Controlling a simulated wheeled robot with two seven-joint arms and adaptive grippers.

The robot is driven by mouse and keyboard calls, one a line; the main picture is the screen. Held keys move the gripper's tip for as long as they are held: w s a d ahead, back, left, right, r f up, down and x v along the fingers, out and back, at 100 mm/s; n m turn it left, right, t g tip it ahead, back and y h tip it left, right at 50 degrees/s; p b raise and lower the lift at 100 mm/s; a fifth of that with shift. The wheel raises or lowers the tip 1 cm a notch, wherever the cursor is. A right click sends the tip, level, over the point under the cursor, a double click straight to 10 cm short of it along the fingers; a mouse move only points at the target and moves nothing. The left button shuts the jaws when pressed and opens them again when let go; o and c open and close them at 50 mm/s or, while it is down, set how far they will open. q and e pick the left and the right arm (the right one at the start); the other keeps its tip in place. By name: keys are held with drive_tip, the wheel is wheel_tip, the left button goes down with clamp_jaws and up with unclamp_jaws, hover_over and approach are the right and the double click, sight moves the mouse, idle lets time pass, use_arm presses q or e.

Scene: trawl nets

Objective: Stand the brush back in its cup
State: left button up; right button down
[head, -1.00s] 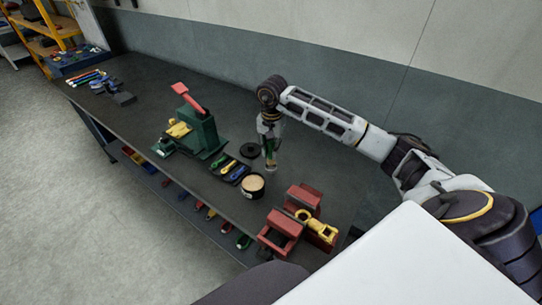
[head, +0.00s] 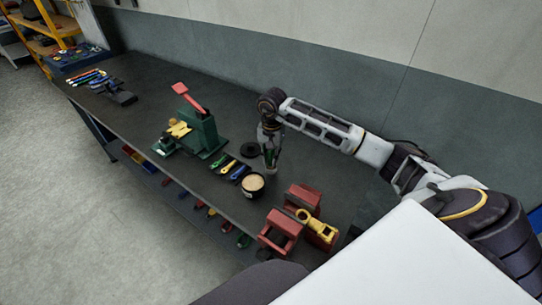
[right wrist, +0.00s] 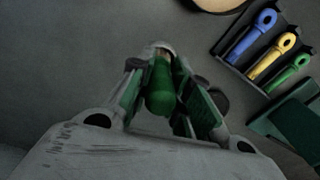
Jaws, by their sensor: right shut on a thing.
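My right gripper (head: 270,150) is shut on a green-handled brush (right wrist: 160,95), low over the bench. In the right wrist view the handle's rounded end points toward the camera between the two green-padded fingers. A pale round part shows at its far end; I cannot tell whether this is the brush's tip or a small cup around it. A dark round container with a tan top (head: 253,183) stands just in front of the gripper, apart from it, and its edge also shows in the right wrist view (right wrist: 218,4). My left gripper is out of view.
A tray (head: 231,171) with green, blue and yellow tools lies left of the gripper. A black disc (head: 250,150) lies close beside the gripper. A green press with a red lever (head: 202,130) stands further left, and a red vise (head: 283,228) stands at front right. The bench behind is clear.

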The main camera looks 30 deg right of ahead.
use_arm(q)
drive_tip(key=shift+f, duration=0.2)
use_arm(e)
drive_tip(key=shift+f, duration=0.15)
drive_tip(key=c, duration=1.3)
unclamp_jaws()
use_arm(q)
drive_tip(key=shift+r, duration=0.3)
use_arm(e)
drive_tip(key=shift+r, duration=0.25)
wheel_tip(320, 180, up, 10)
drive_tip(key=shift+f+b, duration=0.1)
drive_tip(key=shift+b, duration=0.6)
drive_tip(key=shift+r, duration=0.85)
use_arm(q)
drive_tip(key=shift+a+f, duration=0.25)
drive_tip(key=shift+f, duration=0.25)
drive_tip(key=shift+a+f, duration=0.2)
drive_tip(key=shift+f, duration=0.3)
use_arm(e)
drive_tip(key=shift+r, duration=0.2)
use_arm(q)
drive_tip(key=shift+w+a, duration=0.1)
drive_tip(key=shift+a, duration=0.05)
